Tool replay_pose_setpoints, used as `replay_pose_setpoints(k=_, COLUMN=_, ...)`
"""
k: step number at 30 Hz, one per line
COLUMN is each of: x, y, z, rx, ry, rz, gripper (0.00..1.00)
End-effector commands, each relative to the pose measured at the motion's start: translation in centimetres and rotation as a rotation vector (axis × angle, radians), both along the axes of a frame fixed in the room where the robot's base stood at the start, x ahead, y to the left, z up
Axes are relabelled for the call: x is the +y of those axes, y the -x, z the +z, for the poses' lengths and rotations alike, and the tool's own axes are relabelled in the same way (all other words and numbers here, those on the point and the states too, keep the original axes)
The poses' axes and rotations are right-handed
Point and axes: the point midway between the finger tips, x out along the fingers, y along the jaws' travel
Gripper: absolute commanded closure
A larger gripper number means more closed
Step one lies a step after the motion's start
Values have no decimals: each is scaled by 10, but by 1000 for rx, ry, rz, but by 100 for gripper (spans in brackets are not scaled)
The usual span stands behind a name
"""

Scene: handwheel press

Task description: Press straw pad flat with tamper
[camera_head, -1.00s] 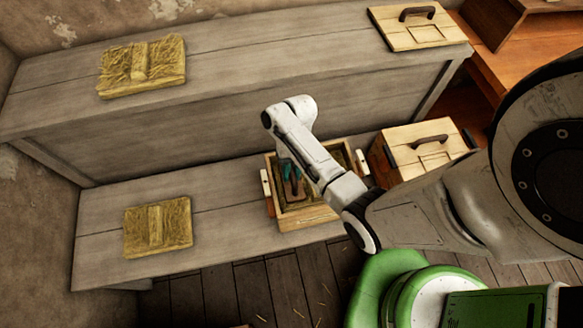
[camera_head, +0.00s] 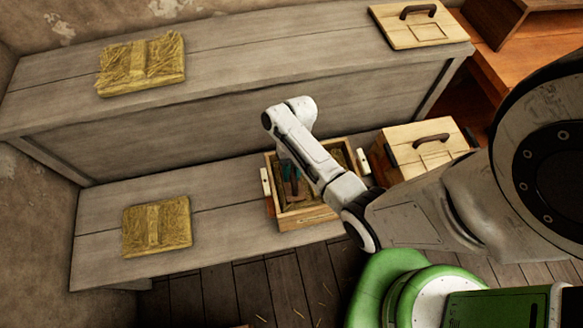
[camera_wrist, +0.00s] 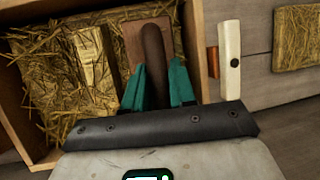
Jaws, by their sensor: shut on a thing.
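An open wooden box (camera_head: 308,217) stands on the lower bench, with a straw pad (camera_wrist: 62,68) inside it. Loose stalks stick out around the pad, and a raised paler band (camera_wrist: 93,62) crosses it. My gripper (camera_head: 291,172) is inside the box, partly hidden by my arm. Its teal fingers (camera_wrist: 157,75) are shut on the brown handle of the tamper (camera_wrist: 152,48). The tamper's wooden plate (camera_wrist: 132,36) lies low in the box beside the band, near one side wall. I cannot tell whether its underside touches the straw; the plate's near part is hidden.
White side handles (camera_head: 265,182) flank the box. A closed wooden box with a dark handle (camera_head: 424,157) stands close to its right. Bound straw pads lie on the lower bench (camera_head: 157,227) and upper bench (camera_head: 142,66). A handled lid (camera_head: 420,30) lies on the upper bench.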

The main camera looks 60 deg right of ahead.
Motion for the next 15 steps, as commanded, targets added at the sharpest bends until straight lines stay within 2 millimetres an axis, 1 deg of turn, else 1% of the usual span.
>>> replay_pose_setpoints(k=15, x=0, y=0, z=-6, rx=-1, ry=1, rz=0, gripper=100)
